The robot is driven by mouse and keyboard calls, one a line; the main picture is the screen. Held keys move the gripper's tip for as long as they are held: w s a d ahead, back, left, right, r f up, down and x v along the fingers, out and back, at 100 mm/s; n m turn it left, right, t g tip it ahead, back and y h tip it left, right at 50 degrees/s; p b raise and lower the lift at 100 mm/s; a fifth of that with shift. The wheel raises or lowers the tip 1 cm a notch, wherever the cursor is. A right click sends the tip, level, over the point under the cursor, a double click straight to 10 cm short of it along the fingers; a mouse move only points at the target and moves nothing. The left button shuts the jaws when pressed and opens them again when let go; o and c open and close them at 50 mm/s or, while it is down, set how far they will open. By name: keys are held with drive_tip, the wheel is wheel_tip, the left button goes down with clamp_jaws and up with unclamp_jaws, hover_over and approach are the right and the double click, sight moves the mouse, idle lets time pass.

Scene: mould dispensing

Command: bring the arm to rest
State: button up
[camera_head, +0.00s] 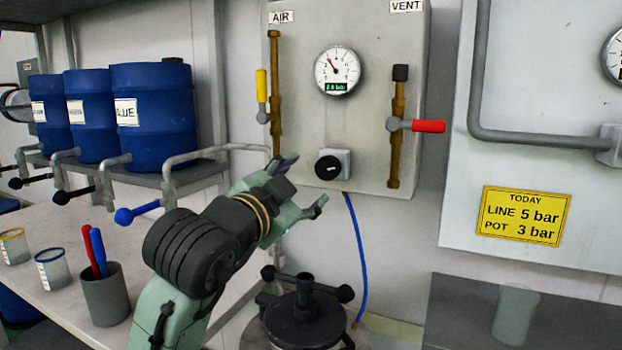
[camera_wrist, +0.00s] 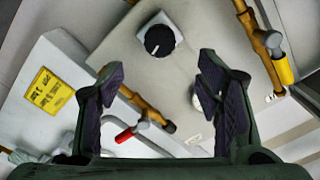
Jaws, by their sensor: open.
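My gripper (camera_head: 305,184) is open with nothing between its fingers. In the head view it is in front of the lower part of the grey valve panel (camera_head: 290,70), just left of and below the black knob (camera_head: 328,167). In the wrist view the open fingers (camera_wrist: 160,95) point at the panel, with the knob (camera_wrist: 159,40) beyond the gap between them. My arm reaches up from the bottom of the head view and hides part of the bench edge.
A black-lidded pot (camera_head: 303,322) with a blue hose stands below my gripper. Blue drums (camera_head: 152,112) with taps line a shelf at left. Cups and a grey pen holder (camera_head: 106,298) stand on the bench. The red-handled vent valve (camera_head: 428,126) and yellow-handled air valve (camera_head: 262,86) stick out from the panel.

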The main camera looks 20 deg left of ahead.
drive_tip(key=shift+s, duration=0.3)
